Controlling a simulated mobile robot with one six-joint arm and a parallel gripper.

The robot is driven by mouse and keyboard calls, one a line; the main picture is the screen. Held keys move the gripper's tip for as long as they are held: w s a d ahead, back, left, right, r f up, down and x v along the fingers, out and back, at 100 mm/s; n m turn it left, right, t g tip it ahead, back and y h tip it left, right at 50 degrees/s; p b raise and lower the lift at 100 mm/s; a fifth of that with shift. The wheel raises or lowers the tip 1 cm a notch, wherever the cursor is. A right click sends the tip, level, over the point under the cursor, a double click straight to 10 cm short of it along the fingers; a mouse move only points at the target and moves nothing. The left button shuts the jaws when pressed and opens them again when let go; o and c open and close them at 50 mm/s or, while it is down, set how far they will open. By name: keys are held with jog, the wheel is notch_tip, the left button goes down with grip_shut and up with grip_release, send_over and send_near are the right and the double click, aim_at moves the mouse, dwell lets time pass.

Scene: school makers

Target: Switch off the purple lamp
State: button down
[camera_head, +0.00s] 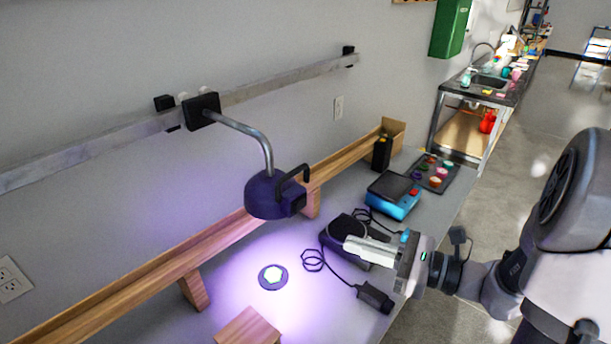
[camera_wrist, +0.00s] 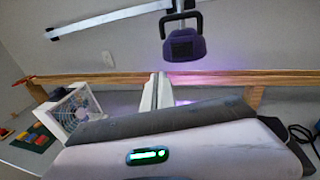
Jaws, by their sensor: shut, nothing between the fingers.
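The purple lamp (camera_head: 270,197) hangs over the bench on a bent metal arm fixed to a wall rail. It has a black handle-like loop on its head. A purple-white glow lies on the bench under it, so it is lit. The lamp (camera_wrist: 184,46) also shows in the wrist view, above and slightly right of my fingertips. My gripper (camera_head: 352,245) is shut and empty, with its pale fingers level over the bench, to the right of the lamp and apart from it. The fingers (camera_wrist: 158,82) point toward the wooden ledge in the wrist view. No switch can be made out clearly.
A wooden ledge (camera_head: 165,277) runs along the wall behind the bench. A dark device (camera_head: 343,232) with a cable lies near my gripper. A blue device (camera_head: 394,193) and a dark tray (camera_head: 446,174) stand farther right. A round disc (camera_head: 273,277) lies under the lamp.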

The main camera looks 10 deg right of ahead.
aim_at(299, 208)
jog(key=d+m+t, duration=0.1)
jog(key=d+h, duration=0.1)
jog(key=d, duration=0.1)
jog(key=shift+w+m+t, duration=0.4)
jog(key=b+x, duration=0.2)
jog(key=x, duration=1.1)
jog(key=shift+w+a+f, duration=0.1)
jog(key=shift+w+a, duration=0.05)
jog(key=shift+a, duration=0.1)
jog(key=shift+w+a, duration=0.15)
jog(key=shift+w, duration=0.05)
